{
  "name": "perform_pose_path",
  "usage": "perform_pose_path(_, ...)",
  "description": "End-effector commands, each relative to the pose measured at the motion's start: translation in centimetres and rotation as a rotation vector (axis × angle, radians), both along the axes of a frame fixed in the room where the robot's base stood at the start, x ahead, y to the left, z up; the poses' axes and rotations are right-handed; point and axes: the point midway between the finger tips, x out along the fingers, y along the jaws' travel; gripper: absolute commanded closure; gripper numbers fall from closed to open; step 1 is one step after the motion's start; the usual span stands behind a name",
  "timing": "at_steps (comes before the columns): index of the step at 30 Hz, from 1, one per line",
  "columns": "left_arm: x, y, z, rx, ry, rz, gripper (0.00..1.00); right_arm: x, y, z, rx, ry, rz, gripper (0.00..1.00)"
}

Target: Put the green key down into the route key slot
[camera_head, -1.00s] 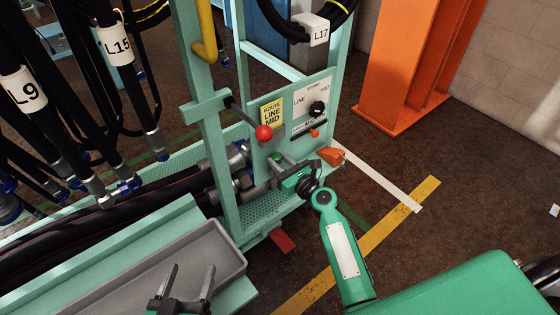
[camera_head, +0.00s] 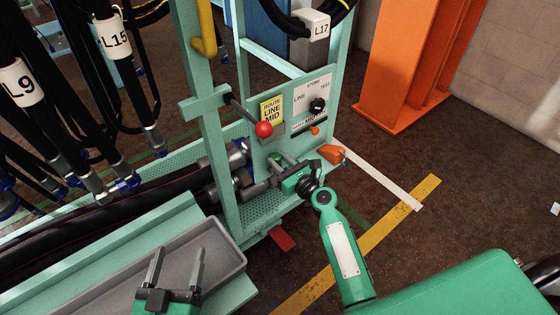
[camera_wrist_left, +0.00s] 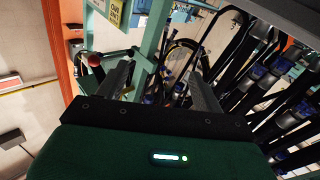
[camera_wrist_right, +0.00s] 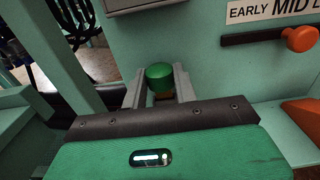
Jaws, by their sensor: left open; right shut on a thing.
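The green key (camera_wrist_right: 160,77) is held upright between the fingers of my right gripper (camera_wrist_right: 160,88), which is shut on it. In the head view the key (camera_head: 277,157) shows as a small green spot at the lower front of the teal panel (camera_head: 262,160), with my right gripper (camera_head: 283,168) around it. The slot itself cannot be made out, and the key's lower end is mostly hidden by the fingers. My left gripper (camera_head: 176,265) is open and empty above the grey tray (camera_head: 225,258), far from the key.
A yellow ROUTE LINE MID sign (camera_head: 271,109), a black dial (camera_head: 317,106) and a red ball lever (camera_head: 264,129) sit above the key. An orange knob (camera_wrist_right: 300,39) is at the right. Hanging hoses (camera_head: 113,60) fill the left. Open floor lies right.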

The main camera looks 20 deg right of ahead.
Motion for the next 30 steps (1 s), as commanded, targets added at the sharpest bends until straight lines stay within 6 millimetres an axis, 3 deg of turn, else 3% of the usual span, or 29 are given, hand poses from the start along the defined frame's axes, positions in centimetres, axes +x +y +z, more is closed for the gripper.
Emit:
perform_pose_path(29, 0.6, 0.6, 2.1, -0.024, -0.105, 0.021, 0.31, 0.0, 0.0, -0.6, 0.000, 0.000, 0.000, 0.93)
perform_pose_path(30, 0.6, 0.6, 2.0, -0.023, -0.103, 0.021, 0.31, 0.0, 0.0, -0.6, 0.000, 0.000, 0.000, 0.67)
